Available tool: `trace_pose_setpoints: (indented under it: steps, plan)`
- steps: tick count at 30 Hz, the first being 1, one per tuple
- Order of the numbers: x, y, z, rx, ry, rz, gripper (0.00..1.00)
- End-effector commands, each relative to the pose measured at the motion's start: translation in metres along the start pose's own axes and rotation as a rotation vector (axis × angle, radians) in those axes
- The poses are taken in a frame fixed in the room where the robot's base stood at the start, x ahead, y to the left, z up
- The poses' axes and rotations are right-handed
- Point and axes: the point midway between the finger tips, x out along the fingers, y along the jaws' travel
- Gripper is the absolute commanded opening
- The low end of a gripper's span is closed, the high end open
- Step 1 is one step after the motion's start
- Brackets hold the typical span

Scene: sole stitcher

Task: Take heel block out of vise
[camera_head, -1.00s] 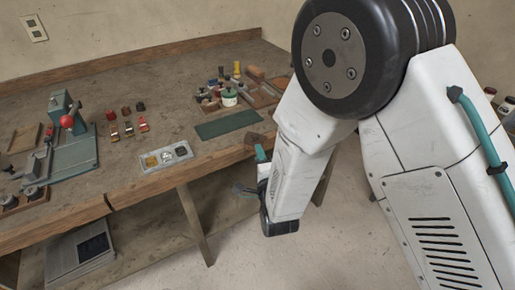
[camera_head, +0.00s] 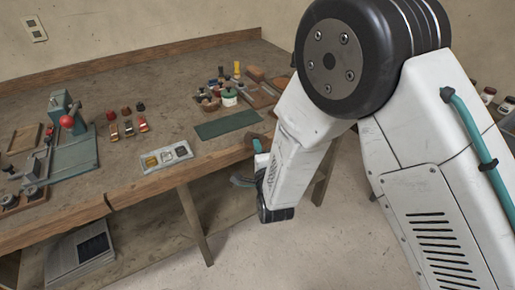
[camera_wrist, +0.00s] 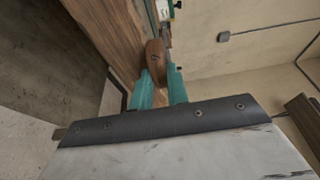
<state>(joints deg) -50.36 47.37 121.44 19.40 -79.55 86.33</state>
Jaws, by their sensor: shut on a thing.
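In the wrist view, my gripper (camera_wrist: 158,84) has two teal fingers, shut on a brown wooden block, the heel block (camera_wrist: 155,58). The block stands out beyond the fingertips and has a small dark mark on its face. Metal and green parts (camera_wrist: 166,12) show just beyond the block, close to the bench edge; I cannot tell whether they are the vise or whether they touch the block. In the head view, my gripper (camera_head: 257,146) is at the bench's front right edge, partly hidden by my own arm.
The wooden bench (camera_head: 150,192) carries a green mat (camera_head: 227,123), a tray with three compartments (camera_head: 166,157), and several jars and tools at the back right. A green machine with a red knob (camera_head: 67,121) stands at the left. Open floor lies before the bench.

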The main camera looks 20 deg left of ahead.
Motion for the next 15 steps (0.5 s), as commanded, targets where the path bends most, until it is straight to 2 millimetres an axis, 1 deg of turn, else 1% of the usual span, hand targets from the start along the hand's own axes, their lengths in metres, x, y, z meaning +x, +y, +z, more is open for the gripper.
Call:
trace_pose_setpoints:
  steps: [2,9,15]
  plan:
    - [0.000,-0.001,0.000,0.000,0.000,0.002,0.00]
    - [0.000,-0.025,0.000,0.000,0.000,0.000,0.00]
    - [0.000,-0.025,0.000,0.000,0.000,0.002,0.00]
